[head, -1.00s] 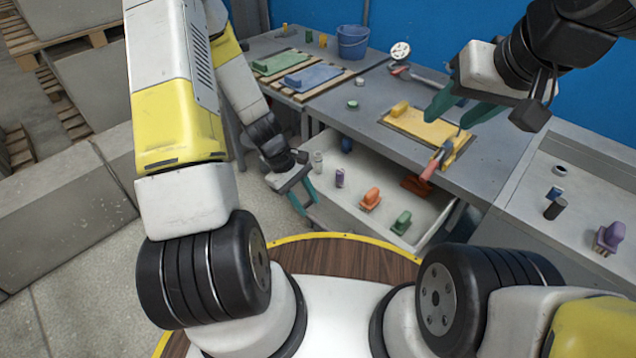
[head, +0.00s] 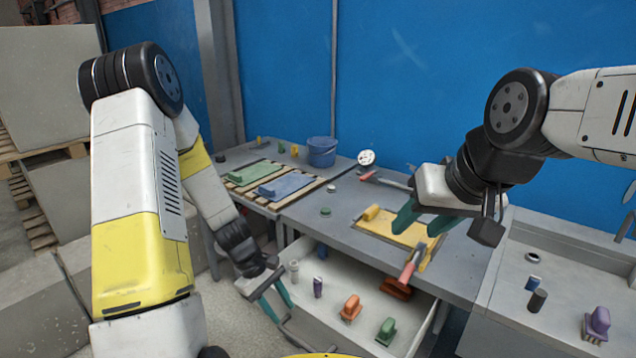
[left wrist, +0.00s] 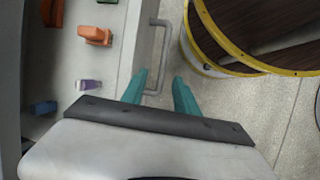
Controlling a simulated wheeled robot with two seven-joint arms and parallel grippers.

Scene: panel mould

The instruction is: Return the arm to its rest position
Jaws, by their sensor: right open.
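My left gripper (head: 277,296) is beside the open drawer (head: 418,335), at its left front corner. My right gripper (head: 424,220) is open and empty, held over the workbench close to the yellow board (head: 385,232). My left arm rises at the left with its elbow high, and my right arm reaches in from the right.
The drawer holds an orange float (head: 351,308), a green float (head: 386,331) and a red-orange one (head: 395,289). A blue bucket (head: 321,151) stands at the back. A purple float (head: 597,325) sits on the right bench.

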